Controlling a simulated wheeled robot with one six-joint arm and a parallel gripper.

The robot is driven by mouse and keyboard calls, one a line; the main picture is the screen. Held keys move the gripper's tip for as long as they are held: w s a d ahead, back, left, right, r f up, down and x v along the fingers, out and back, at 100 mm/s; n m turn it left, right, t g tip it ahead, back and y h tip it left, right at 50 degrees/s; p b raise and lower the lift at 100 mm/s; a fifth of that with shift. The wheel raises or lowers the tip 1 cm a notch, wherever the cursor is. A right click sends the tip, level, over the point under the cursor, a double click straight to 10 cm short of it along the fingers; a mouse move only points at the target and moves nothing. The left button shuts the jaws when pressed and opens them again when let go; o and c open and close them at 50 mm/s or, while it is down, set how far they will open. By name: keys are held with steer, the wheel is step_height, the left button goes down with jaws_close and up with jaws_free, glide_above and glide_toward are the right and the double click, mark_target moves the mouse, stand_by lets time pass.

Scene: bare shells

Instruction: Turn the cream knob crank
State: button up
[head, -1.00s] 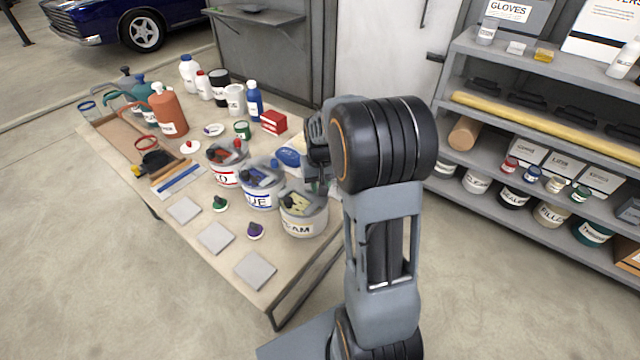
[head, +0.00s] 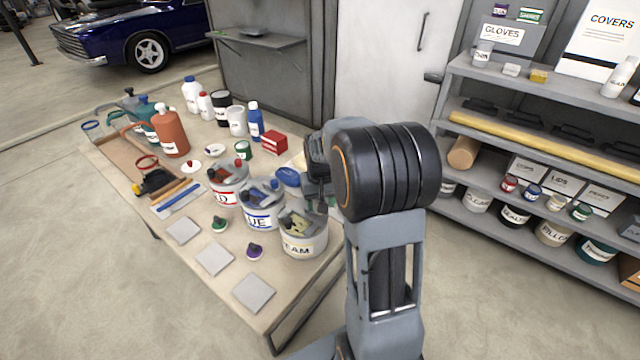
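The cream pot (head: 303,240), a pale can with a grey lid and lettering ending in "AM", stands at the right edge of the workbench. A cream crank piece (head: 298,222) shows on its lid. Its knob is hard to make out, and my arm partly covers the pot's right side. My gripper (head: 318,200) hangs above and just right of the lid, mostly hidden behind my black wrist joint. I cannot tell whether its fingers are open or touch the crank. The blue pot (head: 262,216) and red pot (head: 224,192) stand in a row to the left.
The workbench (head: 200,283) holds grey tiles (head: 254,293), a green knob piece (head: 219,224) and a purple one (head: 254,250) in front of the pots. Bottles and a red box (head: 273,141) stand behind. Shelves (head: 520,155) stand at right. Floor in front is open.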

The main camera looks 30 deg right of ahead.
step_height(320, 180, up, 12)
steer(key=shift+r, duration=0.25)
stand_by(0.4)
